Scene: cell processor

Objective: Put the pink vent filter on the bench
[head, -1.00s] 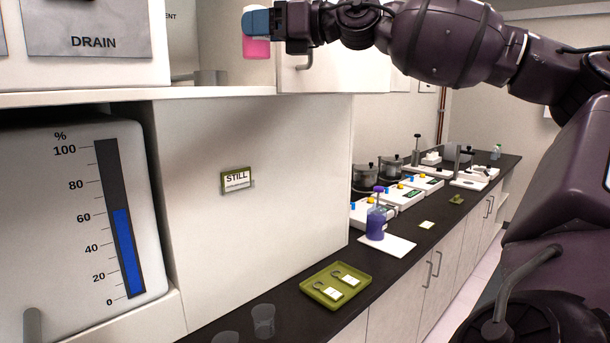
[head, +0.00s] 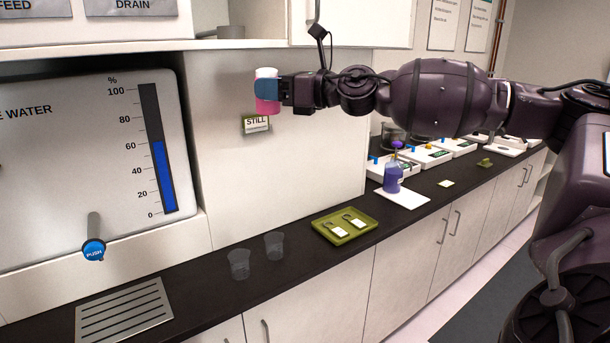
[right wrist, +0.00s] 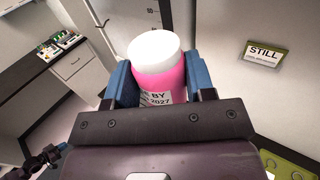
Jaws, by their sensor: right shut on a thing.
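The pink vent filter (head: 267,104) is a pink cylinder with a white top. My right gripper (head: 266,90) is shut on it and holds it in the air in front of the white back panel, well above the bench. In the right wrist view the filter (right wrist: 156,72) stands between the two blue fingers of the gripper (right wrist: 160,85), with part of a printed label showing. The dark bench top (head: 300,266) runs along below.
Two clear cups (head: 239,264) and an olive tray (head: 345,226) with two small tagged items stand on the bench. A metal drain grate (head: 124,309) lies at the left. A purple bottle (head: 392,177) stands on a white mat farther right. A STILL sign (head: 256,124) is behind the filter.

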